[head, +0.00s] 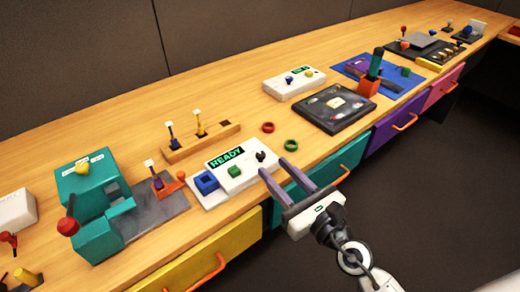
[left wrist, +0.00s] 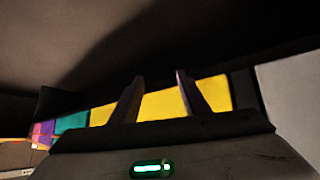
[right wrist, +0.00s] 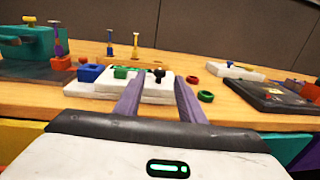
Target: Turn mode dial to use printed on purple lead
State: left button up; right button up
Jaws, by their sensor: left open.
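A teal machine (head: 97,190) at the left of the head view has a yellow knob (head: 82,167) on top with white labels around it, too small to read. It looks like the mode dial. A lead with a purple stem and a pale tag (head: 156,176) stands at an orange-red block beside the machine; its print is unreadable. A dark blue-purple lead (head: 172,135) and a yellow lead (head: 199,124) stand in a wooden rack. My right gripper (head: 273,166) is open and empty at the bench's front edge. My left gripper (left wrist: 158,78) is open and empty, low before a yellow drawer front.
A white READY panel (head: 236,176) with a green button, blue socket and black knob lies just beyond my right fingers. A dark tray (head: 334,107) stands to the right. Drawer handles (head: 345,174) jut from the front.

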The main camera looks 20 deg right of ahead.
aim_at(262, 156)
jog(key=x, duration=0.7)
jog(key=shift+w, duration=0.15)
grip_shut()
